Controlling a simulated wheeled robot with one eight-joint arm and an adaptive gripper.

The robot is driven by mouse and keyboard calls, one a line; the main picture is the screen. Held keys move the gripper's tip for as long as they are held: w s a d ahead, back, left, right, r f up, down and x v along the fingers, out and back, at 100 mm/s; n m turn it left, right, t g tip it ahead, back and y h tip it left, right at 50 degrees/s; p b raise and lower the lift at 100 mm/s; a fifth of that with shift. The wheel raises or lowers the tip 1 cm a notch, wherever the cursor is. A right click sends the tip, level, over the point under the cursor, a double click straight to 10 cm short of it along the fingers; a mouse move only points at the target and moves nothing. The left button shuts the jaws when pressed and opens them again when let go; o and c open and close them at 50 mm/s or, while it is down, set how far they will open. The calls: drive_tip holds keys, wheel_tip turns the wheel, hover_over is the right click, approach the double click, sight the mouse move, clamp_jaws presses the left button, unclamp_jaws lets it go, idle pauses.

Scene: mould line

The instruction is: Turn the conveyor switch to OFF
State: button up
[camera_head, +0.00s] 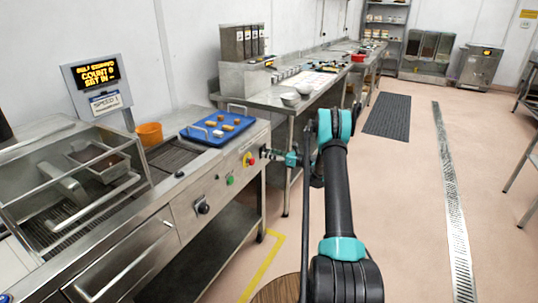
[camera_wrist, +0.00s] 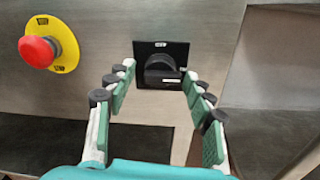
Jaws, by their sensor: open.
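The conveyor switch, a black rotary knob (camera_wrist: 162,68) on a square black plate, is on the metal front panel in the wrist view. A white mark on the knob points to the right. A small label above it is too small to read. My gripper (camera_wrist: 158,80) is open, with its green-padded fingers to the left and right of the knob, apart from it or nearly so. In the head view my gripper (camera_head: 275,154) is at the right end of the machine's front panel, and I cannot make out the switch clearly there.
A red emergency button (camera_wrist: 38,51) on a yellow disc sticks out left of the switch; it also shows in the head view (camera_head: 250,160). A green button (camera_head: 230,180) and another black knob (camera_head: 203,207) are further left. A blue tray (camera_head: 219,129) of moulded pieces sits on top.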

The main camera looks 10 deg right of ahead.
drive_tip(key=shift+w+a, duration=0.1)
drive_tip(key=shift+a, duration=0.15)
drive_tip(key=c, duration=1)
drive_tip(key=shift+c, duration=0.2)
